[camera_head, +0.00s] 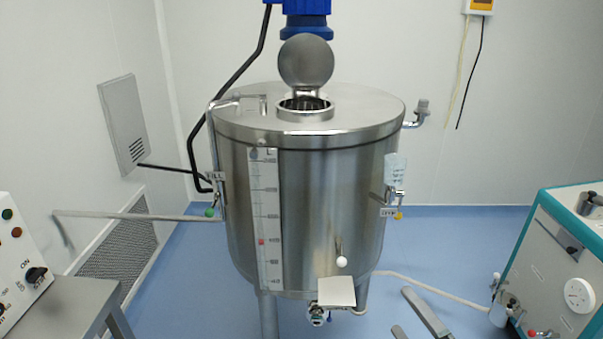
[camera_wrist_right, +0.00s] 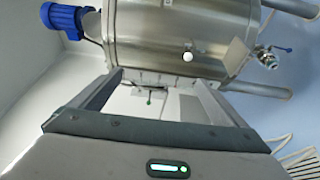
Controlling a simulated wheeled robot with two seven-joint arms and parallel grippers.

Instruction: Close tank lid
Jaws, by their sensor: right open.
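The steel tank (camera_head: 315,190) stands upright in the middle of the head view. Its round lid (camera_head: 306,61) stands raised behind the round opening (camera_head: 305,107) in the tank top, so the opening is uncovered. My right gripper (camera_head: 415,318) is low at the bottom edge of the head view, right of the tank's legs. It is open and empty, well below the lid and apart from it. In the right wrist view my open gripper (camera_wrist_right: 155,82) faces the tank wall (camera_wrist_right: 185,35), seen tilted. The lid cannot be made out there. My left gripper is not in view.
A blue motor (camera_head: 307,10) is above the lid, and it also shows in the wrist view (camera_wrist_right: 65,20). A teal-edged machine (camera_head: 560,260) stands at the right. A control panel (camera_head: 18,265) stands at the left. A white-knobbed lever (camera_head: 340,261) sticks out of the tank front.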

